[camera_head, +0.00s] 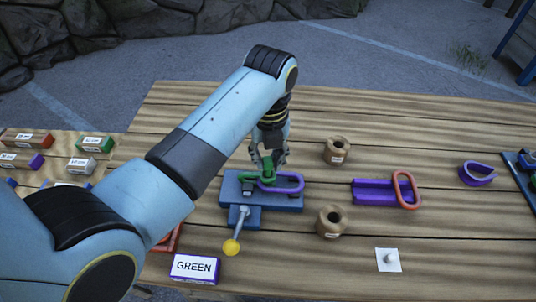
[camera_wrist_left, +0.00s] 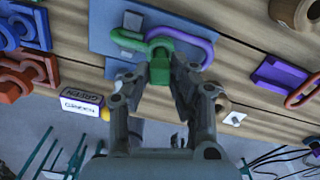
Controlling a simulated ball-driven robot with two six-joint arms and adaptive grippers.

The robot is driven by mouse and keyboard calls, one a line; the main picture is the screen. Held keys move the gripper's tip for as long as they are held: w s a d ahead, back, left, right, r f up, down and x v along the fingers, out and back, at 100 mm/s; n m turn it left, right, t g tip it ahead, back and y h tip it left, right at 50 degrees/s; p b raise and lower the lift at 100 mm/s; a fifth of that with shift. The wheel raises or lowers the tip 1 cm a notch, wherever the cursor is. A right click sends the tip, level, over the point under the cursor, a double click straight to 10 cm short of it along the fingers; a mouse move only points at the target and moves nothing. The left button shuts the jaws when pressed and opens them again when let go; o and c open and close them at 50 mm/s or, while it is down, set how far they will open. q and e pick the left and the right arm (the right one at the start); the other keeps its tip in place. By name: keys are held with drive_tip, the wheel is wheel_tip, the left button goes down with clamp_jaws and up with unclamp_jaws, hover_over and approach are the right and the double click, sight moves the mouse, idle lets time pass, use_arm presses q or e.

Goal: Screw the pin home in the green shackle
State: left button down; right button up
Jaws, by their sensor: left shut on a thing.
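The green shackle (camera_head: 267,177) is on a blue fixture (camera_head: 288,202) on the wooden table, next to a purple link (camera_head: 292,183). In the left wrist view the green shackle (camera_wrist_left: 148,46) shows as a curved bow near the purple link (camera_wrist_left: 200,42). A green block, which looks like the pin's head (camera_wrist_left: 160,72), sits between the fingertips of my left gripper (camera_head: 269,157). The left gripper (camera_wrist_left: 160,82) is shut on it from above. How far the pin is in cannot be told. My right gripper is not in view.
A lever with a yellow knob (camera_head: 231,247) sticks out at the fixture's front, near a GREEN card (camera_head: 195,268). Two tan spools (camera_head: 337,151) and (camera_head: 331,221) stand to the right. A purple tray with a red link (camera_head: 405,190) lies beyond them. Labelled blocks (camera_head: 95,144) are at left.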

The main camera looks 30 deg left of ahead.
use_arm(q)
drive_tip(key=shift+f, duration=0.45)
drive_tip(key=shift+f, duration=0.45)
idle(0.4)
drive_tip(key=c, duration=1.9)
unclamp_jaws()
clamp_jaws()
drive_tip(key=m, duration=0.4)
drive_tip(key=shift+m, duration=0.4)
drive_tip(key=o, duration=0.7)
unclamp_jaws()
drive_tip(key=shift+c, duration=0.2)
